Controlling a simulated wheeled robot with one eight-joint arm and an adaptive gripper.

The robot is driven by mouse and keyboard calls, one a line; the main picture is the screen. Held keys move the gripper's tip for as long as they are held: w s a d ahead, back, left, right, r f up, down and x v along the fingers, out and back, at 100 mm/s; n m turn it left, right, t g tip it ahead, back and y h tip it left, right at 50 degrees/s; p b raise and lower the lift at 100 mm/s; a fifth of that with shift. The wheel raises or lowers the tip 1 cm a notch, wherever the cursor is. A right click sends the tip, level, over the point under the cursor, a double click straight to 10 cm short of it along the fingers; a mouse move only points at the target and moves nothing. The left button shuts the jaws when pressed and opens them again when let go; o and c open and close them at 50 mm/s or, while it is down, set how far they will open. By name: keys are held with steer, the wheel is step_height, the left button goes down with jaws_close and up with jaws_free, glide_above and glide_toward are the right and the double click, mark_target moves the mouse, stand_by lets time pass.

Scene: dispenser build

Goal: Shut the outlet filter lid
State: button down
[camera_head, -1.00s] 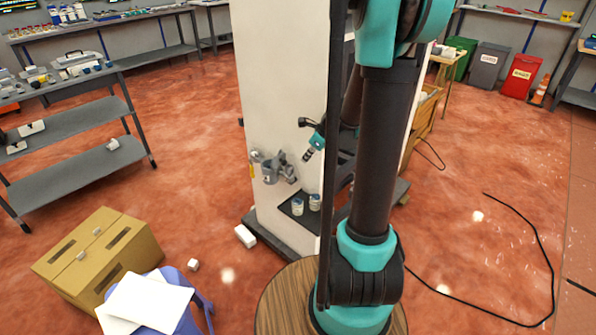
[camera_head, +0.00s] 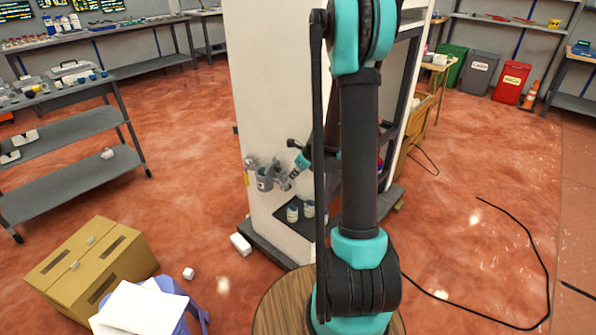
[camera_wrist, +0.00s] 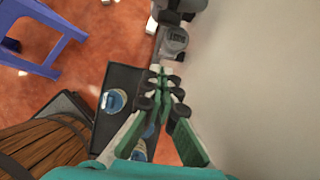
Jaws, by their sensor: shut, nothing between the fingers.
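The outlet filter (camera_head: 264,178) is a grey cup-shaped fitting on the lower front face of the white dispenser (camera_head: 270,100). In the wrist view it is the grey piece with a dark patch (camera_wrist: 173,42), just beyond my fingertips. I cannot tell the lid apart from the cup or how far open it is. My gripper (camera_head: 288,181) is close to the filter's right side in the head view. In the wrist view the gripper (camera_wrist: 162,76) is shut and empty. Whether the tips touch the filter is unclear.
A dark tray (camera_head: 284,228) with two small jars (camera_head: 292,214) sits below the filter. A blue stool (camera_head: 196,313) with white sheets and a cardboard box (camera_head: 95,262) stand at the lower left. Red floor between them and the dispenser is mostly clear.

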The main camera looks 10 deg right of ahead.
steer(key=shift+w+a, duration=1.05)
steer(key=shift+w, duration=0.15)
steer(key=shift+w+a+r, duration=0.15)
steer(key=shift+w+a, duration=0.2)
steer(key=shift+w, duration=0.15)
steer(key=shift+r, duration=0.1)
steer(key=shift+w+r+g, duration=0.15)
steer(key=shift+g, duration=0.25)
